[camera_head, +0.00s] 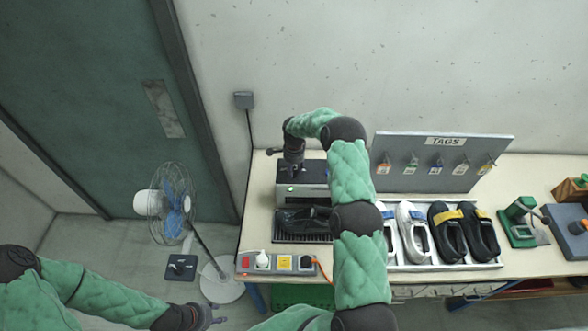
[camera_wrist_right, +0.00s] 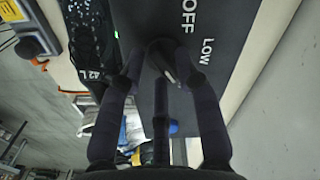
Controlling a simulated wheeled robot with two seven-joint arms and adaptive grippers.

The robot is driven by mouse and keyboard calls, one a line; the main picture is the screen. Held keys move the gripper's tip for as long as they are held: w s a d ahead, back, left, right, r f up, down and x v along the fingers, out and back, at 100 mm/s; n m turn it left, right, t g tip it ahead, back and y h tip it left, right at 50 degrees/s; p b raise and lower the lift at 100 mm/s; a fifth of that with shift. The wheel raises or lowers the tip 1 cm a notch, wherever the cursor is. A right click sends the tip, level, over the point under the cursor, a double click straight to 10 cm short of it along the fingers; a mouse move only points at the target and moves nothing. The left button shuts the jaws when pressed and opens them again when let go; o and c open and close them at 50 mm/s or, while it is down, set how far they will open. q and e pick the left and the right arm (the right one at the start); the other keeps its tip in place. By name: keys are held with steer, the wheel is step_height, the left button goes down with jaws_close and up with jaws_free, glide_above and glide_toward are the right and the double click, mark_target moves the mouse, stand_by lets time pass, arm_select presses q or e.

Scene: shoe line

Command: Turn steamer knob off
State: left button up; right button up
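The steamer (camera_head: 313,190) is a dark box on the table's left part, with a lit green light on its front. Its dark panel (camera_wrist_right: 215,75) in the right wrist view carries the words OFF and LOW. The dark knob (camera_wrist_right: 160,52) sits beside these words. My right gripper (camera_wrist_right: 163,75) reaches down over the panel, its fingers on either side of the knob. Whether they press on it is unclear, and the knob's exact pointing is hard to read. My left gripper (camera_head: 211,317) is low at the left, off the table, its small fingers apart and empty.
A black shoe (camera_head: 300,217) lies on the grille before the steamer. A power strip (camera_head: 272,263) lies at the table's front edge. Several shoes (camera_head: 448,235) stand in a tray to the right, below a TAGS board (camera_head: 440,150). A fan (camera_head: 172,203) stands on the floor at left.

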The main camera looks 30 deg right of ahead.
jaws_close()
